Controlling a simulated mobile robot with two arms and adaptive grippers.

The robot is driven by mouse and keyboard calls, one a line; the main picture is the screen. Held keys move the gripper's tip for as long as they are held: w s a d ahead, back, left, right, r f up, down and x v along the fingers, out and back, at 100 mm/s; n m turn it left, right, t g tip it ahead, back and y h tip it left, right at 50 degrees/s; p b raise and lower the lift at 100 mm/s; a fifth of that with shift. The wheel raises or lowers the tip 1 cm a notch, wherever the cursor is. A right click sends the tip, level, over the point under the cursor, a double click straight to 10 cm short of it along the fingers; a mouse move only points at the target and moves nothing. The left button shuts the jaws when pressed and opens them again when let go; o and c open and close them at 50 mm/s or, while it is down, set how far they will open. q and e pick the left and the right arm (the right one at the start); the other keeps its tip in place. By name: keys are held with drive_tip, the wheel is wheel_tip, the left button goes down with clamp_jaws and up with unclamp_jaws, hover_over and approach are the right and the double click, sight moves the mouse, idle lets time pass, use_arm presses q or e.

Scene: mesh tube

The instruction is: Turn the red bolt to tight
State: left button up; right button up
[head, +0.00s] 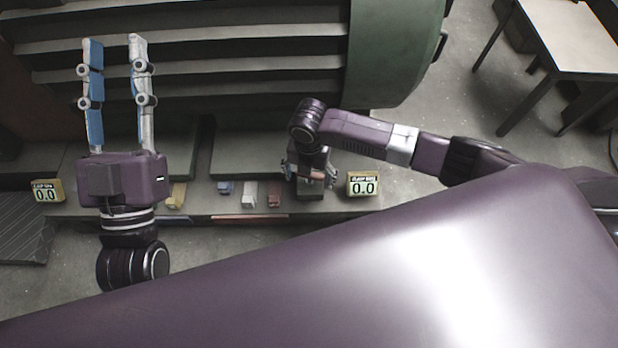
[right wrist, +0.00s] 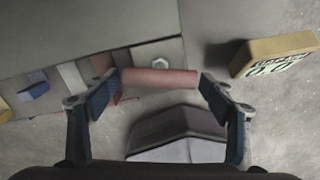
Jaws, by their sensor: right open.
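A dull red bar (right wrist: 158,78) spans the gap between the fingertips of my right gripper (right wrist: 157,83). The jaws are open, with one fingertip near each end of the bar; I cannot tell whether they touch it. In the head view the right gripper (head: 311,174) is pointed down over the bench edge. I cannot tell whether this bar is the red bolt's head or handle. A small red block (head: 274,193) sits just left of that gripper. My left gripper (head: 110,42) is open and empty, its fingers pointing away over the ribbed machine.
Blue (head: 224,187), white (head: 249,195) and yellow (head: 176,195) pieces stand along the bench edge. A display reading 0.0 (head: 363,184) is right of my right gripper; another (head: 45,190) is far left. A large ribbed cylinder (head: 395,50) stands behind. A table (head: 575,35) is back right.

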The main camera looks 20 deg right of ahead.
use_arm(q)
drive_tip(key=shift+s+r, duration=0.25)
drive_tip(key=shift+r, duration=0.1)
use_arm(e)
drive_tip(key=shift+f, duration=0.15)
drive_tip(key=shift+c, duration=0.3)
